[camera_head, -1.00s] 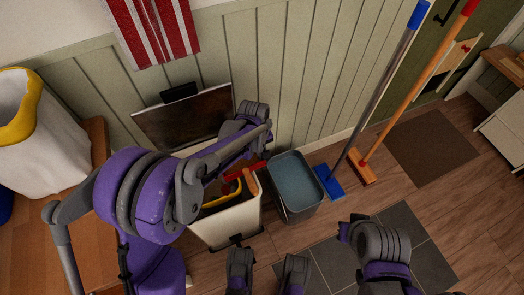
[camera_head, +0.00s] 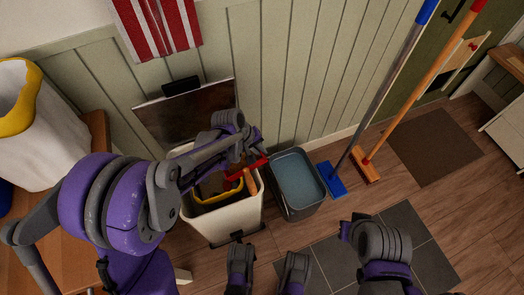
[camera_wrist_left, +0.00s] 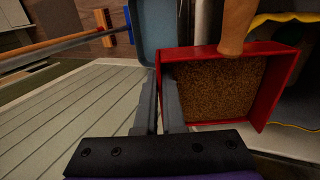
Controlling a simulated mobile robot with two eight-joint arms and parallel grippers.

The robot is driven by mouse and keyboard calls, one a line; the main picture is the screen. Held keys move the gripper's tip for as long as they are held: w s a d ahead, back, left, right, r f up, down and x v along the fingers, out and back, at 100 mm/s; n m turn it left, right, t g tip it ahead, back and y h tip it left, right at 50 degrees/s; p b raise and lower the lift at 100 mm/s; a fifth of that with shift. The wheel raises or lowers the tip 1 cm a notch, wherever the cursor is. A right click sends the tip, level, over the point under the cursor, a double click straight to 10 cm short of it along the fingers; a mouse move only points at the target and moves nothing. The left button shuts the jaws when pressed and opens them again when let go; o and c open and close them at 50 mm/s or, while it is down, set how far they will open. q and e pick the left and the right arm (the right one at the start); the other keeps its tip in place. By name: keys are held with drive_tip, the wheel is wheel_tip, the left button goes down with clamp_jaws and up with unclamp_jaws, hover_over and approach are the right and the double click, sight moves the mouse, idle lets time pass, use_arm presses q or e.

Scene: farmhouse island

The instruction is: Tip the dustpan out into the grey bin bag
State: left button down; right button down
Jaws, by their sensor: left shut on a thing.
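My left gripper (camera_head: 256,150) is shut on the edge of the red dustpan (camera_head: 262,161), over the right side of the cream bin (camera_head: 226,222). In the left wrist view the gripper (camera_wrist_left: 160,78) is beside the dustpan (camera_wrist_left: 276,85), whose wooden handle (camera_wrist_left: 236,25) points up the picture. Brown granules (camera_wrist_left: 215,88) cover the pan's floor. The grey bin bag (camera_head: 210,187), dark inside with a yellow edge (camera_head: 214,199), lines the open cream bin. The yellow edge also shows in the left wrist view (camera_wrist_left: 285,18).
The bin's dark lid (camera_head: 186,112) stands open against the panelled wall. A blue-grey bin (camera_head: 297,183) is close on the right. A blue broom (camera_head: 333,178) and an orange broom (camera_head: 366,165) lean beyond it. A wooden counter (camera_head: 40,222) stands at left.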

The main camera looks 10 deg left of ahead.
use_arm(q)
drive_tip(key=shift+s+a+r+t+h, duration=0.25)
drive_tip(key=shift+a+r+t+h, duration=0.15)
drive_tip(key=shift+r+h, duration=0.25)
drive_tip(key=shift+s+a+r+t+h, duration=0.3)
drive_tip(key=shift+a+r+h, duration=0.15)
drive_tip(key=shift+r+h, duration=0.15)
drive_tip(key=shift+s+a+r+t+h, duration=0.25)
drive_tip(key=shift+a+r+t+h, duration=0.3)
drive_tip(key=shift+r+h, duration=0.1)
drive_tip(key=a+h+b, duration=0.1)
drive_tip(key=s+a+r+t+h+b, duration=0.2)
drive_tip(key=shift+a+h, duration=0.2)
drive_tip(key=shift+h, duration=0.1)
drive_tip(key=shift+s+f, duration=0.1)
